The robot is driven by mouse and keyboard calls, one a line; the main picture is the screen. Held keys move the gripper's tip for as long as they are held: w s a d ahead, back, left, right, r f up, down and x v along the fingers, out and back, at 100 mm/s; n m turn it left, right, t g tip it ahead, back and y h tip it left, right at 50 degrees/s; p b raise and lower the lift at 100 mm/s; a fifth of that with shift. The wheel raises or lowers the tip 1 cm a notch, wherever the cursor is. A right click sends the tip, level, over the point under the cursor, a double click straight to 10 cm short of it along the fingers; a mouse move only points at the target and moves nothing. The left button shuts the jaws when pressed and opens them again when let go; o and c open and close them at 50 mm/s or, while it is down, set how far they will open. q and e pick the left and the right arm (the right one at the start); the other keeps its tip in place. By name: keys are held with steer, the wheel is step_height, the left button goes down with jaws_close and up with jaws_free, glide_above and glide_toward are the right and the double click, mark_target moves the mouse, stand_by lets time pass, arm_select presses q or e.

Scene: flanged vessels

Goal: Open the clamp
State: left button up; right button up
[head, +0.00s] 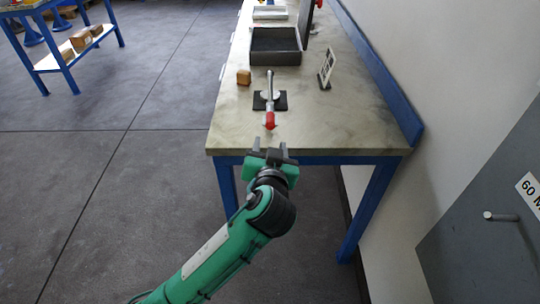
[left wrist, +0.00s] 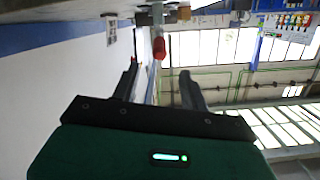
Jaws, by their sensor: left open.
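The clamp (head: 270,97) stands on a dark base plate on the workbench, near its front end. Its metal lever ends in a red grip (head: 269,120) that points toward me. The red grip also shows in the left wrist view (left wrist: 159,48), ahead of the fingers. My left gripper (head: 270,148) is open and empty, just off the bench's front edge and short of the red grip. In the left wrist view its two dark fingers (left wrist: 158,88) are spread apart, with the grip beyond and between them. My right gripper is not in view.
The workbench (head: 350,120) has a blue frame and stands along the wall. A small wooden block (head: 243,77), an open dark box (head: 275,46) and a small upright sign (head: 326,68) are on it. A grey cabinet (head: 490,240) is at right.

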arm_select(q)
steer(key=s, duration=0.3)
steer(key=shift+r, duration=0.2)
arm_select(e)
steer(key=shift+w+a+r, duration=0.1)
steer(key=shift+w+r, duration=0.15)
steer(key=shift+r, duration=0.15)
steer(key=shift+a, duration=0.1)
